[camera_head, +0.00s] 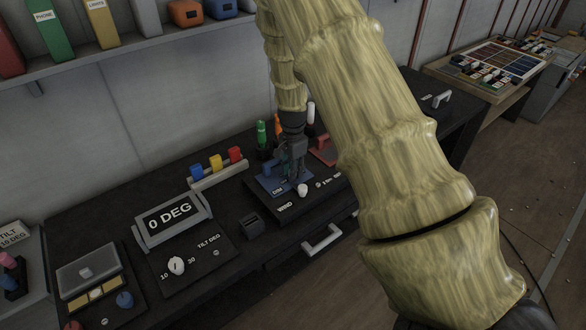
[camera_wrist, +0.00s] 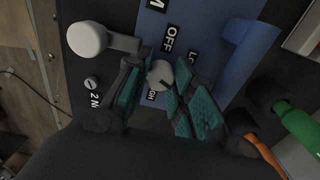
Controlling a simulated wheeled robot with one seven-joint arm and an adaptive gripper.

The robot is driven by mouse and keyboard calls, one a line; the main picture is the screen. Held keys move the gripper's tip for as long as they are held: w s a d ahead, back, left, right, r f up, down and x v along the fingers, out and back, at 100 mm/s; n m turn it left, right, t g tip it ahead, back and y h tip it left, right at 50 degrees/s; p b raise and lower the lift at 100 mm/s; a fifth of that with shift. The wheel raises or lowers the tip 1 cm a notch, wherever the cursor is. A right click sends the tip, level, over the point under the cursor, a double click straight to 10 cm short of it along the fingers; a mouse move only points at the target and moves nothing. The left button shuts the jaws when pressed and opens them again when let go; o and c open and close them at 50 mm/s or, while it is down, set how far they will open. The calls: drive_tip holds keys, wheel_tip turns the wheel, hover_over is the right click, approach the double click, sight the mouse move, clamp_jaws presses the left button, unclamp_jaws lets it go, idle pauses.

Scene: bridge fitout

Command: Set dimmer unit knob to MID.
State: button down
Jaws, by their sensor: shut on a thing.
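The dimmer unit is a blue panel (camera_head: 268,186) on the dark console, and it also fills the middle of the wrist view (camera_wrist: 205,28). Its small grey-white round knob (camera_wrist: 160,74) has a dark pointer line and sits between my teal-padded fingers. Labels around the knob include OFF and a partly covered one starting LO; others are hidden or cut off. My gripper (camera_wrist: 162,82) is shut on this knob. In the head view my gripper (camera_head: 294,172) points down over the blue panel and hides the knob.
A white-capped lever (camera_wrist: 88,40) stands close beside the panel, near the WIND label. Green (camera_head: 261,134) and orange upright items stand behind my gripper. A 0 DEG display (camera_head: 169,215) and a tilt knob (camera_head: 176,265) are to the left. A drawer handle (camera_head: 321,240) is in front.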

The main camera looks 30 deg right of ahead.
drive_tip(key=shift+m, duration=0.3)
drive_tip(key=c, duration=1.2)
unclamp_jaws()
drive_tip(key=shift+o, duration=0.2)
wheel_tip(320, 180, up, 12)
